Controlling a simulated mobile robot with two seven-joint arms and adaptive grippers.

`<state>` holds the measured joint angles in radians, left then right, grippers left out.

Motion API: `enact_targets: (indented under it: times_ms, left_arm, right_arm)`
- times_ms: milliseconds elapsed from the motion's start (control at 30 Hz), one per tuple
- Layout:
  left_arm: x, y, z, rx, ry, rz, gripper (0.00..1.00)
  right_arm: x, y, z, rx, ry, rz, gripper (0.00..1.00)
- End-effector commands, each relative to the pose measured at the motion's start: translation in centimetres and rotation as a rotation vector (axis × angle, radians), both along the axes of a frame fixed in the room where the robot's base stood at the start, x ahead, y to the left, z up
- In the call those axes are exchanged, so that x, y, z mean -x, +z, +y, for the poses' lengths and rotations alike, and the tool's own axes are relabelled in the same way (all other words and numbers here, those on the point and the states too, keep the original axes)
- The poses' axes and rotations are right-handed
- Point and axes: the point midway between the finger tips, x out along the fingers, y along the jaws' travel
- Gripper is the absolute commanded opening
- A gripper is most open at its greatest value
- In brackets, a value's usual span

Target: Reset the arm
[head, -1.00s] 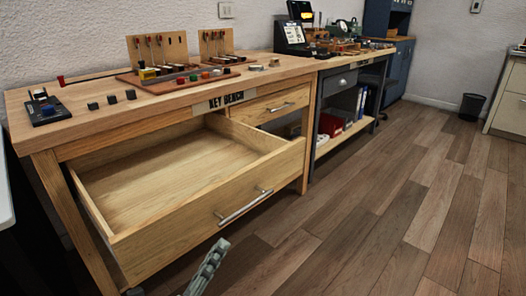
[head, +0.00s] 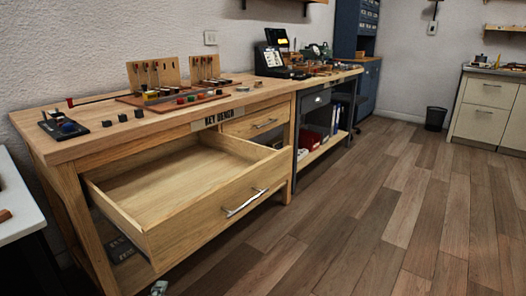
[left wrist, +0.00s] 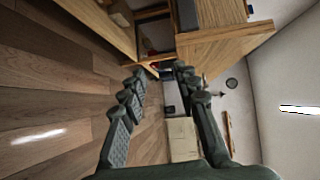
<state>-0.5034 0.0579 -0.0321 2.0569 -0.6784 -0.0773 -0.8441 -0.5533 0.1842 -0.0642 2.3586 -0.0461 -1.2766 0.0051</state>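My left gripper (left wrist: 158,76) shows in the left wrist view with its two dark fingers apart and nothing between them. In the head view a small grey tip (head: 159,288), likely part of this gripper, shows at the bottom edge, below the open drawer. The key bench's large drawer (head: 200,226) is pulled out and looks empty. Its bar handle (head: 245,203) is on the front, and no finger touches it. My right gripper is in neither view now.
The wooden key bench (head: 75,148) carries a dark tray (head: 62,127), small dark blocks and a rack of tools. A darker bench with a screen (head: 275,60) stands beyond. A white surface (head: 18,215) is at the left edge. The wood floor (head: 370,220) is clear.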

Motion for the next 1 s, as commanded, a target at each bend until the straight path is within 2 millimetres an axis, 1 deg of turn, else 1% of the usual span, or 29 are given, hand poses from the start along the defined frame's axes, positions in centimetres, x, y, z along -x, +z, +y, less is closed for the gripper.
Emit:
enact_targets:
  times_ms: [33, 67, 100, 167, 200, 267, 300, 400, 500, 600, 700, 1000]
  left_arm:
    - [0.3, -1.2, 1.4, 0.101, 0.063, 0.077, 0.31]
    - [0.6, -2.3, 2.3, 0.172, 0.107, 0.13, 0.31]
    - [1.2, -3.9, 3.4, 0.273, 0.175, 0.204, 0.31]
    - [2.6, -6.6, 4.8, 0.434, 0.29, 0.323, 0.31]
    - [4.0, -8.5, 5.5, 0.541, 0.377, 0.409, 0.31]
    - [6.4, -11.2, 6.2, 0.692, 0.512, 0.532, 0.31]
    - [8.2, -12.7, 6.4, 0.778, 0.601, 0.607, 0.31]
    - [12.3, -15.3, 6.2, 0.935, 0.797, 0.761, 0.31]
    - [15.3, -16.6, 5.7, 1.021, 0.935, 0.859, 0.31]
    - [16.9, -17.2, 5.4, 1.058, 1.006, 0.907, 0.31]
    - [17.3, -17.4, 5.4, 1.066, 1.026, 0.919, 0.31]
    - [17.3, -17.4, 5.4, 1.064, 1.023, 0.916, 0.31]
  right_arm:
    - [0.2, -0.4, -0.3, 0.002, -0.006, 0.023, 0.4]
    - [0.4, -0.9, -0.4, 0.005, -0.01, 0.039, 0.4]
    - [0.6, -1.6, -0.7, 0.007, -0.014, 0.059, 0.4]
    - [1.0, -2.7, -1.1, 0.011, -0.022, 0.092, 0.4]
    - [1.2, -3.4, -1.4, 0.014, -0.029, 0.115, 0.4]
    - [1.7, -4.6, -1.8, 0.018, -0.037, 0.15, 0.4]
    - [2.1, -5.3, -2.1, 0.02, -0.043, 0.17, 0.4]
    - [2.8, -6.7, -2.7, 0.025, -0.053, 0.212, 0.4]
    - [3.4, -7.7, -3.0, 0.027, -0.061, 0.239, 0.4]
    - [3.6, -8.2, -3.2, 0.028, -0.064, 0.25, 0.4]
    - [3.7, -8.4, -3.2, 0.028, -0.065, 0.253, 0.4]
    - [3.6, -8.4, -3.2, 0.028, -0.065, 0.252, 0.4]
